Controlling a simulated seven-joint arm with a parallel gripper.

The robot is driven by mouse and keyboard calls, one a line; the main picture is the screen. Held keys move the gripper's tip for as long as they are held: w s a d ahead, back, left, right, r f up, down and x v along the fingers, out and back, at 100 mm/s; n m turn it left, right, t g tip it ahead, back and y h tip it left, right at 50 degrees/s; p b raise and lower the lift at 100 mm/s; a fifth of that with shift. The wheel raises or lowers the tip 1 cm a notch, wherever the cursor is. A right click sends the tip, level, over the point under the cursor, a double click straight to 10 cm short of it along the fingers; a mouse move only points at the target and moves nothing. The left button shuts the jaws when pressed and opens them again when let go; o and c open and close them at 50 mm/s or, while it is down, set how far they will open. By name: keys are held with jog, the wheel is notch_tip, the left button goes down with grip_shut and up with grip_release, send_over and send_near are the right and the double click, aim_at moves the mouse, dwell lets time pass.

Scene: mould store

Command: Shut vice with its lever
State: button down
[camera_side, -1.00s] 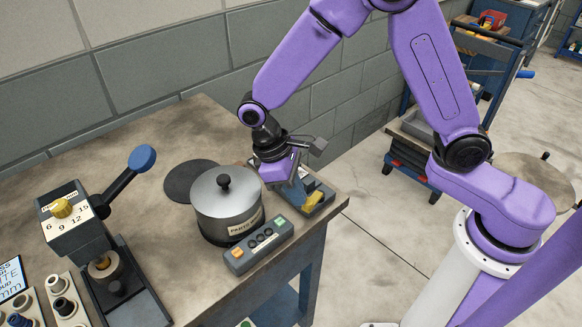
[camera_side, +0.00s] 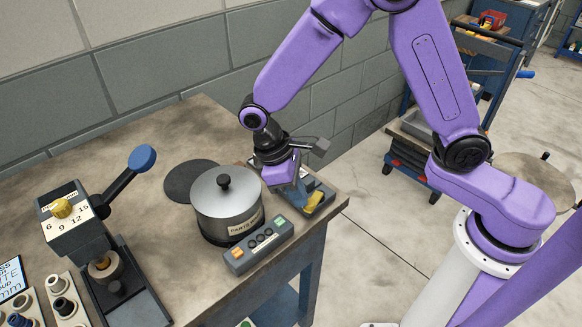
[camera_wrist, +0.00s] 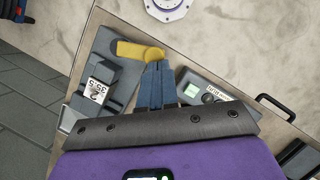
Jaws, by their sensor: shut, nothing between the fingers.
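The vice is a low grey tool (camera_side: 325,189) at the table's right corner in the side view, partly hidden by my gripper. It also shows in the wrist view (camera_wrist: 119,85), with a numbered white label on one block. Its yellow lever (camera_side: 314,200) lies low on its front side. In the wrist view the lever (camera_wrist: 135,50) runs roughly across the picture, its rounded right end at my fingertips. My gripper (camera_side: 300,196) points down beside the lever. Its blue fingers (camera_wrist: 155,67) are together and empty. I cannot tell whether they touch the lever.
A lidded grey pot (camera_side: 226,206) and a button box (camera_side: 258,246) stand close left of my gripper. The box also shows at right in the wrist view (camera_wrist: 207,88). A lever press (camera_side: 80,225) stands farther left. The table's edge is just right of the vice.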

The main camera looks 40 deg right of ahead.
jog(key=shift+s+n, duration=0.45)
jog(key=shift+n, duration=0.35)
dwell(4.9)
dwell(1.0)
jog(key=shift+w+a, duration=0.25)
jog(key=shift+w, duration=0.15)
jog(key=w, duration=0.1)
jog(key=w+a, duration=0.2)
jog(key=shift+r, duration=0.25)
jog(key=v, duration=0.9)
jog(key=shift+r, duration=0.3)
jog(key=shift+d, duration=0.1)
